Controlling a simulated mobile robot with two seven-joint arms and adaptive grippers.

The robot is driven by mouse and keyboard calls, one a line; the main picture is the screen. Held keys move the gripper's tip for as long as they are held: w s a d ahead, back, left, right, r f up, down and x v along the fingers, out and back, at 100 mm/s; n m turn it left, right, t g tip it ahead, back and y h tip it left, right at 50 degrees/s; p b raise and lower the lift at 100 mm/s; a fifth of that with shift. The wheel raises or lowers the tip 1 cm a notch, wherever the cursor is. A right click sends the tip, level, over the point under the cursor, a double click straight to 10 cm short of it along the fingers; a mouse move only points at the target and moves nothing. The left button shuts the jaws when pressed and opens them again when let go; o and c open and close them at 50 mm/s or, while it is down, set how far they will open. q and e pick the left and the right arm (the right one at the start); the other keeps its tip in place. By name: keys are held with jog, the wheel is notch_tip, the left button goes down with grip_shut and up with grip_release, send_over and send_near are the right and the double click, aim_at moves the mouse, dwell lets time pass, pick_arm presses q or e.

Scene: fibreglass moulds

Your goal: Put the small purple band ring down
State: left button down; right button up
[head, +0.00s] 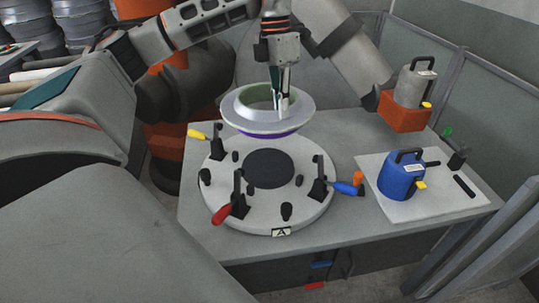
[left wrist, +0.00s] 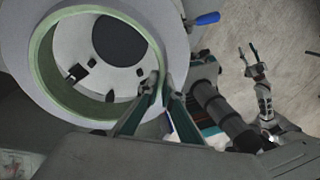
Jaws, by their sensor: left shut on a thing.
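The small ring (head: 238,117) is pale grey with a wide flange, a green inner wall and a purple band round its underside. My left gripper (head: 283,108) is shut on the ring's wall at its near right side. The ring appears held level above the round fixture plate (head: 225,194), toward its back. The left wrist view shows the ring (left wrist: 42,65) with the left fingertips (left wrist: 160,92) at its wall. My right gripper (left wrist: 248,52) shows small in the left wrist view, with fingers apart and empty, away from the ring.
Toggle clamps with red (head: 222,214), yellow (head: 197,135) and blue (head: 345,188) handles stand round the plate's dark centre disc (head: 268,168). A blue canister (head: 400,180) stands on a white board (head: 440,198). A grey canister (head: 412,88) stands on an orange block (head: 402,118).

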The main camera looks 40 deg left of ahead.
pick_arm(q)
jog(key=shift+w+a+f+x, duration=0.2)
jog(key=shift+a+x, duration=0.4)
jog(key=shift+x, duration=2.65)
jog(key=shift+w+a+f+x, duration=0.2)
jog(key=shift+a+x, duration=0.45)
jog(key=shift+x, duration=2.55)
jog(key=shift+w+a+x, duration=0.25)
jog(key=shift+a+x, duration=0.35)
jog(key=shift+x, duration=2.65)
jog(key=c, duration=2.2)
grip_release()
jog(key=shift+s+f, duration=0.1)
jog(key=shift+f, duration=0.05)
jog(key=shift+c, duration=0.2)
jog(key=s+v, duration=0.1)
jog(key=v, duration=1.1)
jog(key=shift+w, duration=0.55)
jog(key=shift+d, duration=0.1)
